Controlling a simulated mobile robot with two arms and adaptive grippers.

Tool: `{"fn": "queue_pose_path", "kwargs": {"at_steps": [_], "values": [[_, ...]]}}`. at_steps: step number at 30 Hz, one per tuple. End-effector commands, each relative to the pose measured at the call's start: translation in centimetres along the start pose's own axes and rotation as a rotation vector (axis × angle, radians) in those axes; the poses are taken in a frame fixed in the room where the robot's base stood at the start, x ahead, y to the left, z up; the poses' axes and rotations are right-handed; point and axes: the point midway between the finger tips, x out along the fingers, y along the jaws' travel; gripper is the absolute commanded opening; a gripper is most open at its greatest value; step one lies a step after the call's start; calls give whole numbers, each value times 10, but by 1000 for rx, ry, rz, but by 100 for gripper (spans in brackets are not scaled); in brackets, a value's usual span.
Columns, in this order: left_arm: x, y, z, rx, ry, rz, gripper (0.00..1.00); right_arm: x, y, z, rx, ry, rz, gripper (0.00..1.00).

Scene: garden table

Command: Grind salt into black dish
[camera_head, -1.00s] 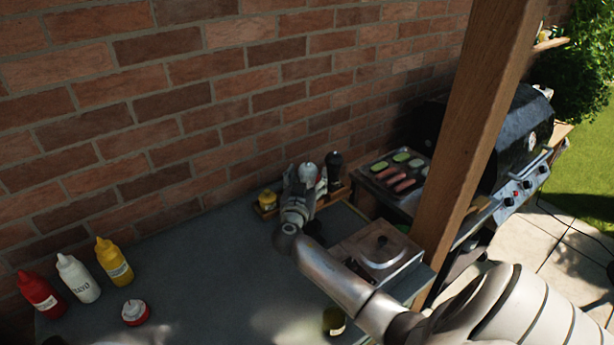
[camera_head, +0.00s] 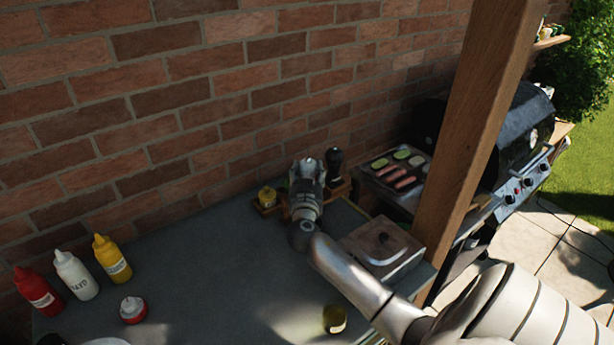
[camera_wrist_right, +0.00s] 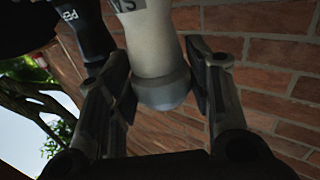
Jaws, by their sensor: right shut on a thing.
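The white salt grinder (camera_wrist_right: 152,45) stands between the fingers of my right gripper in the right wrist view, part of its label showing. The black pepper grinder (camera_head: 334,163) stands just right of the gripper, and also shows in the right wrist view (camera_wrist_right: 86,30). I cannot clearly make out the black dish; a dark shape (camera_head: 50,340) is cut off at the lower left edge. My left gripper is not in view.
Red (camera_head: 38,289), white (camera_head: 77,277) and yellow (camera_head: 111,259) bottles stand at the left. A small red-and-white container (camera_head: 133,309), a dark jar (camera_head: 334,319) and a lidded wooden box (camera_head: 382,249) are on the grey table (camera_head: 215,270). A wooden post (camera_head: 478,130) rises at the right.

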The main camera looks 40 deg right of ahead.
Motion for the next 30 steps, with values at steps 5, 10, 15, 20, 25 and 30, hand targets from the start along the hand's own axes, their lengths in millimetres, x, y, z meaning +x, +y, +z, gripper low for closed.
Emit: {"fn": "queue_pose_path", "kwargs": {"at_steps": [5,10,15,20,25,30], "values": [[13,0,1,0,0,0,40,0,4,3,-2,2,-150,23],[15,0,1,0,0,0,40,1,7,0,-4,2,-311,23],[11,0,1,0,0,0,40,2,8,-2,-7,1,-473,23],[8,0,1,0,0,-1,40,4,10,-2,-11,1,-625,23],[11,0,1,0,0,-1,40,7,12,0,-11,0,-784,23],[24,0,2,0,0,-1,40,9,13,2,-11,2,-932,23]]}}
